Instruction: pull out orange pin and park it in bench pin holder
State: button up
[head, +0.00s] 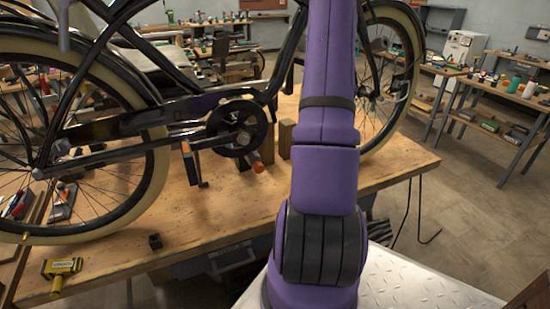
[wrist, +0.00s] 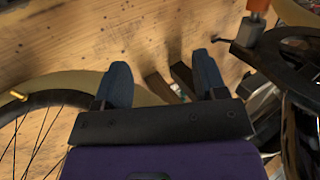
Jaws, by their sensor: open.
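An orange-ended part (head: 257,163), which looks like the orange pin, sticks out below the black chainring (head: 225,136) in the head view. In the wrist view an orange piece with a grey metal part (wrist: 257,6) shows at the top right beside the black crank parts; it seems to be the same one. My gripper (wrist: 163,78) is open and empty, with the orange piece off to the right of its fingers. The gripper is not visible in the head view. A small black block (head: 155,241) on the bench front may be the pin holder; I cannot tell for sure.
The bike frame and its wheels (head: 150,190) stand over the wooden bench (head: 225,215). Wooden blocks (head: 285,140) stand near the crank and show between my fingers (wrist: 158,86). A yellow tool (head: 61,268) lies at front left. Bench surface around the black block is clear.

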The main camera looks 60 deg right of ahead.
send_near(262, 165)
jog(key=x, duration=0.8)
jog(key=shift+w+a+f, duration=0.15)
jog(key=shift+a+f, duration=0.05)
jog(key=shift+f, duration=0.1)
jog(key=shift+x, duration=0.9)
jog(key=c, duration=1)
jog(key=shift+s+a+f, duration=0.1)
jog(key=shift+s+a, duration=0.35)
jog(key=shift+s, duration=0.35)
jog(key=shift+s+a+f, duration=0.1)
jog(key=shift+s+a, duration=0.4)
jog(key=shift+s, duration=0.25)
jog(key=shift+s+a+f, duration=0.1)
jog(key=shift+s+a, duration=0.35)
jog(key=shift+s, duration=0.35)
